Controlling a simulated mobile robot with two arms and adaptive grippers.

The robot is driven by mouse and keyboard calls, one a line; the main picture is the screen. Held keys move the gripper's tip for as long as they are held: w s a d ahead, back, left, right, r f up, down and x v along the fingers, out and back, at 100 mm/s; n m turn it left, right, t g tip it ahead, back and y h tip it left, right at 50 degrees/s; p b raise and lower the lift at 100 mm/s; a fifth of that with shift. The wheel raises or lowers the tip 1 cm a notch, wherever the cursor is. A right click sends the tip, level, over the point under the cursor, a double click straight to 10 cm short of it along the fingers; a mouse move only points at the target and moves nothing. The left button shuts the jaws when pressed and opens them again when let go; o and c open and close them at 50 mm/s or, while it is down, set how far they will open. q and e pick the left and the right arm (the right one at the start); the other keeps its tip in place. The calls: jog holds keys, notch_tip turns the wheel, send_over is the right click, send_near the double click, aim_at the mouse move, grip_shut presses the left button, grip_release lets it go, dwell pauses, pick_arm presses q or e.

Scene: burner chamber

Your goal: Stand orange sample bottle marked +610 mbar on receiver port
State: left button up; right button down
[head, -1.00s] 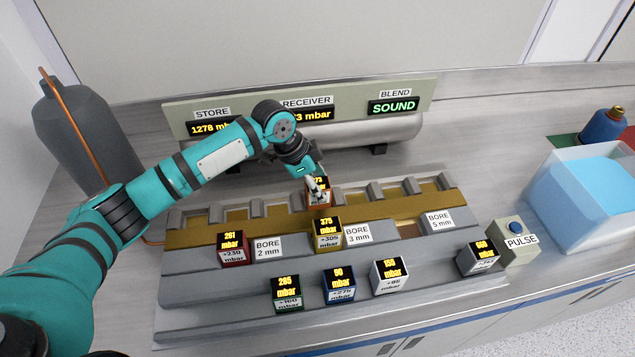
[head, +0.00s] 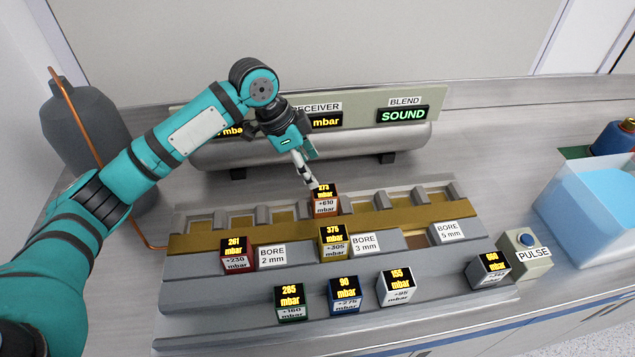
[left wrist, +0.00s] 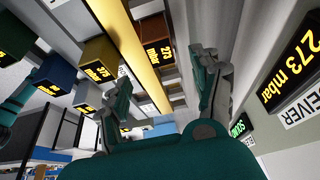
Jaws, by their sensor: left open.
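The orange sample bottle (head: 325,202), a small cube marked +610 with a 273 mbar display, stands upright at the middle of the back row of slots on the stepped rack, behind the brass strip. It also shows in the left wrist view (left wrist: 157,55). My left gripper (head: 308,182) is open and empty, just above and behind the bottle; in the left wrist view its fingers (left wrist: 163,75) are spread apart. The receiver display (left wrist: 293,65) reads 273 mbar. The port under the bottle is hidden. My right gripper is not in view.
A yellow bottle (head: 333,242) stands in front of the orange one, a red bottle (head: 236,254) to its left. Green, blue, white and grey bottles stand on the front steps. The pulse button box (head: 526,252) is at right. The receiver tank (head: 350,143) lies behind the rack.

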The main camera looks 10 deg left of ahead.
pick_arm(q)
jog(key=v, duration=0.2)
jog(key=shift+a+r, duration=0.1)
jog(key=shift+r, duration=0.15)
jog(key=shift+r, duration=0.1)
